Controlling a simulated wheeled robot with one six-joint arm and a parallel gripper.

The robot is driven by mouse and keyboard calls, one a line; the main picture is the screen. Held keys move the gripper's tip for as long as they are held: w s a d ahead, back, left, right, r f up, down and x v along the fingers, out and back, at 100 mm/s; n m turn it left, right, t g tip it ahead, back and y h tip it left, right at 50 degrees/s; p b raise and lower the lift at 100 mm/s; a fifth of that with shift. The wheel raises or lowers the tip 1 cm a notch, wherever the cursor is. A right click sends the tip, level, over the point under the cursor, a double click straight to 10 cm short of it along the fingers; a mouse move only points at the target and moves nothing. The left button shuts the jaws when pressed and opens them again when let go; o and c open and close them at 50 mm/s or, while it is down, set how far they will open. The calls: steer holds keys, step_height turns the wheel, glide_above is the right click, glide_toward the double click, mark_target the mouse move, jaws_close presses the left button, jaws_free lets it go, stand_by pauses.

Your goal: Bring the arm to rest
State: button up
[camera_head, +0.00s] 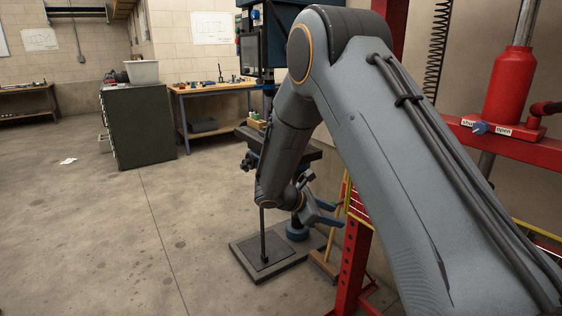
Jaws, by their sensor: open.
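My arm reaches in from the lower right, rises to an elbow at the top and folds down toward the middle of the view. My gripper (329,213) is at its far end, low and pointing right. Its two blue fingers are apart, and I see nothing between them. The fingers are close to the red press frame (352,262) in this view; I cannot tell whether they touch it. Part of the wrist is hidden behind the forearm.
A machine on a grey base plate (250,262) stands behind my forearm. A red hydraulic cylinder (510,85) is on the press at right. A dark green cabinet (140,125) and a workbench (215,88) stand farther back. The concrete floor (90,230) at left is mostly clear.

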steer(key=s+d+r+m+g+y, duration=0.15)
steer(key=s+m, duration=0.25)
steer(key=s, duration=0.4)
steer(key=s+d+r+m+g+y, duration=0.1)
steer(key=s+d+m+g+y, duration=0.15)
steer(key=s, duration=0.55)
steer(key=s+a+r+m+y+p, duration=0.1)
steer(key=s+a+r+m+y, duration=0.1)
steer(key=s+m, duration=0.4)
steer(key=s+a+r+m+y, duration=0.1)
steer(key=s+r+m+y, duration=0.1)
steer(key=s+m+y, duration=0.2)
steer(key=shift+s+a+m+p, duration=0.4)
steer(key=shift+s+m, duration=1.05)
steer(key=shift+s, duration=2.55)
steer(key=shift+c, duration=0.4)
